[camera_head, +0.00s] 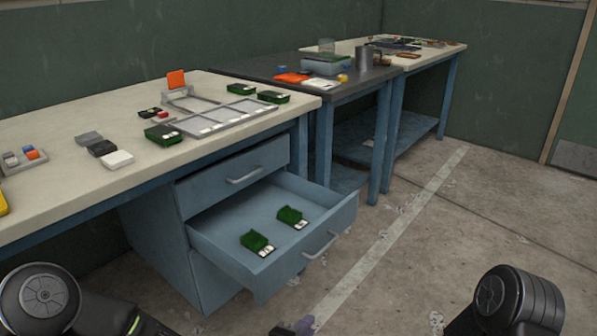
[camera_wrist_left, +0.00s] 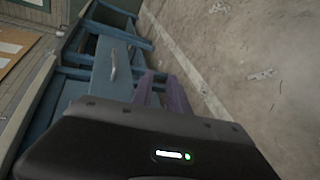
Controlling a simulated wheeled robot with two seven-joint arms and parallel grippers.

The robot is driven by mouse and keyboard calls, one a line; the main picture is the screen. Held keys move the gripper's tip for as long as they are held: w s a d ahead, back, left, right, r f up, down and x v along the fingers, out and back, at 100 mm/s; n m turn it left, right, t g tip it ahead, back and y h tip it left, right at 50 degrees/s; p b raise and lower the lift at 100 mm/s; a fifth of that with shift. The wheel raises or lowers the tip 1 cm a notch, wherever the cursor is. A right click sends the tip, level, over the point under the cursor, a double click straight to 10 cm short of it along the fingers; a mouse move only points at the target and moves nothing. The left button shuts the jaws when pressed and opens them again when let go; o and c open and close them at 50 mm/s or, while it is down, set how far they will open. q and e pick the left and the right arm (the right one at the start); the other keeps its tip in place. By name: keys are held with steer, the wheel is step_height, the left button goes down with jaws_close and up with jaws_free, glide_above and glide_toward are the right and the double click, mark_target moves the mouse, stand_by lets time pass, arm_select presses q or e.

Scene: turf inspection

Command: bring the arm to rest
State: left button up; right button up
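My left gripper (camera_head: 303,325) shows only in part at the bottom edge of the head view, in front of the open drawer and low over the floor side. In the left wrist view its two purple fingers (camera_wrist_left: 163,88) point away from the camera with a gap between them and nothing held. My left arm comes in at the bottom left of the head view. A black link of my right arm stands at the bottom right. My right gripper is out of the picture.
The lower drawer (camera_head: 234,281) is pulled out and holds two green boxes (camera_head: 257,243) (camera_head: 290,216). The white workbench (camera_head: 60,140) bears a grey tray (camera_head: 225,118) and several small parts. A dark table (camera_head: 262,69) stands behind. The concrete floor (camera_head: 480,230) at right is clear apart from scraps.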

arm_select(q)
steer(key=s+a+f+m+g+y, duration=0.1)
steer(key=s+a+f+m+g, duration=0.45)
steer(key=s+f, duration=0.5)
steer(key=s+a+f+m+g+y, duration=0.1)
steer(key=s+a+f+m+g, duration=0.5)
steer(key=s+f, duration=0.5)
step_height(320, 180, up, 25)
steer(key=s+d+p, duration=0.1)
steer(key=d+p, duration=0.1)
steer(key=p, duration=2.5)
steer(key=shift+s+d+m, duration=0.15)
steer(key=shift+d+m, duration=0.15)
steer(key=shift+m, duration=0.15)
